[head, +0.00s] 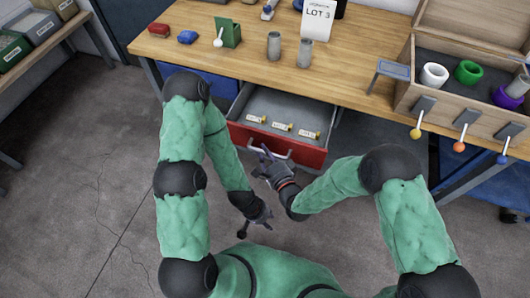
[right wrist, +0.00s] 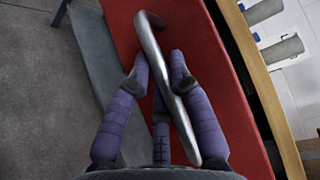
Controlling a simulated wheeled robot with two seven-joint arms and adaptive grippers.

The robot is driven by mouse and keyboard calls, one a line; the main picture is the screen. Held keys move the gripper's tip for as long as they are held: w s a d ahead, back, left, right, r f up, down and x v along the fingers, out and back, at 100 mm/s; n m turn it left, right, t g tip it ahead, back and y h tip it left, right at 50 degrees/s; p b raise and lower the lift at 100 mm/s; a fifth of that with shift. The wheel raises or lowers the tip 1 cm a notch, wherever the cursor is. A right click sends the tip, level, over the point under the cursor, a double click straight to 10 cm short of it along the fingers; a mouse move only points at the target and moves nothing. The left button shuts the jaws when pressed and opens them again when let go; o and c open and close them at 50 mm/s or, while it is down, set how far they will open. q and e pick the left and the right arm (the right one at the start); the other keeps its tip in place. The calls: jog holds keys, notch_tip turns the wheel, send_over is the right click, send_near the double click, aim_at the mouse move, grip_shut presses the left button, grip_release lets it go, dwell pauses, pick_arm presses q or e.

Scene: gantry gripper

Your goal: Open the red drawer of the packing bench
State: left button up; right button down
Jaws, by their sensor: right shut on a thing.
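The red drawer (head: 296,147) of the packing bench (head: 345,66) stands pulled out, its grey inside showing in the head view. Three small yellow-and-white labelled pieces (head: 282,127) lie in it. A pale bar handle (head: 284,154) runs across its red front. My right gripper (head: 266,158) is shut on this handle. In the right wrist view, its purple fingers (right wrist: 159,68) straddle the metal handle (right wrist: 150,45) in front of the red panel (right wrist: 215,85). My left gripper (head: 249,228) hangs low over the floor, apart from the drawer; its finger opening is unclear.
A blue drawer front (head: 214,84) is left of the red one. On the bench are a green block (head: 228,33), grey cylinders (head: 274,45) and a LOT 3 sign (head: 318,18). A wooden box (head: 400,100) with coloured-ball levers stands at right. Floor (head: 90,190) at left is clear.

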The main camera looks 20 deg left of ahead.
pick_arm(q)
jog(key=shift+s, duration=0.4)
pick_arm(e)
jog(key=shift+s, duration=0.35)
jog(key=c, duration=1.4)
grip_release()
jog(key=v, duration=1.2)
jog(key=shift+f, duration=0.1)
